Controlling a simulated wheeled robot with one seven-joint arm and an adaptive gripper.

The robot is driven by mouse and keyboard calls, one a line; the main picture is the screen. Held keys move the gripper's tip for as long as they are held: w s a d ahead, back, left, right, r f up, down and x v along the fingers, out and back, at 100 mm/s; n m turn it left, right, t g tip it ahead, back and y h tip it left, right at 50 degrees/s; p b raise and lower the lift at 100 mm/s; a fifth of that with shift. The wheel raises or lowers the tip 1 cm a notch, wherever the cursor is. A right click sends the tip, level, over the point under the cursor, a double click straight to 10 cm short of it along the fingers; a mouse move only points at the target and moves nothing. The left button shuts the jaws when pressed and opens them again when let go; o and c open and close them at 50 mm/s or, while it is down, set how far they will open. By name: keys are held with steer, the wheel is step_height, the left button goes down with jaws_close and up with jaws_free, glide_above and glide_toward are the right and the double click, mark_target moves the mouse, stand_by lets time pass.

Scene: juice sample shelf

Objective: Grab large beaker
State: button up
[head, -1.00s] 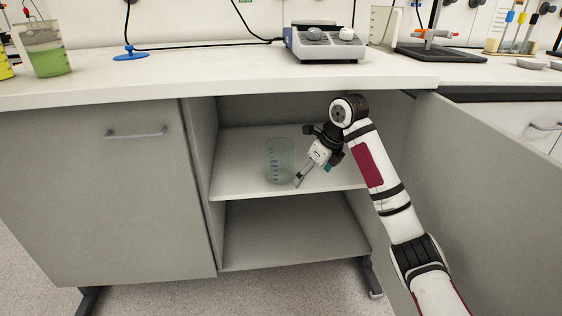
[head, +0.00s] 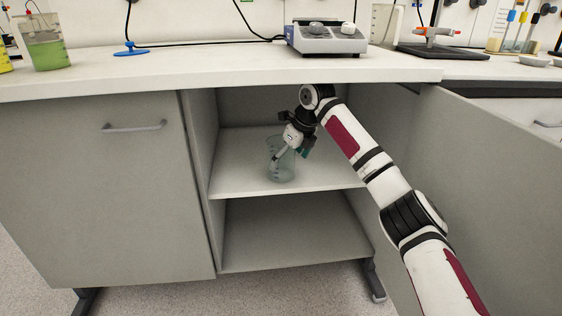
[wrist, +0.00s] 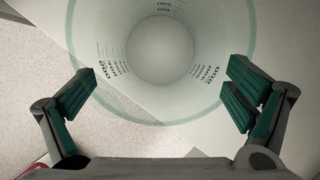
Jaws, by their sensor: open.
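The large beaker (head: 284,172) is clear with a faint greenish tint and stands upright on the upper shelf of the open cabinet. In the wrist view I look down into the beaker (wrist: 160,50), with its round rim and graduation marks showing. My gripper (head: 277,160) is at the beaker's top in the head view and partly covers it. In the wrist view my gripper (wrist: 160,95) is open, with one green-padded finger on each side of the beaker. I cannot tell whether the fingers touch the glass.
The upper shelf (head: 235,180) is otherwise bare, and the lower shelf (head: 290,235) is empty. The open cabinet door (head: 490,190) is on the right, and a closed door (head: 100,200) is on the left.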

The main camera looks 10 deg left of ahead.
steer(key=shift+w+a, duration=0.3)
steer(key=shift+a, duration=0.25)
steer(key=shift+w+a, duration=0.2)
steer(key=shift+w, duration=0.15)
steer(key=shift+w+a+f, duration=0.15)
steer(key=shift+a+f, duration=0.1)
steer(key=shift+f, duration=0.3)
steer(key=shift+c, duration=0.2)
steer(key=c, duration=1.2)
steer(key=shift+f, duration=0.1)
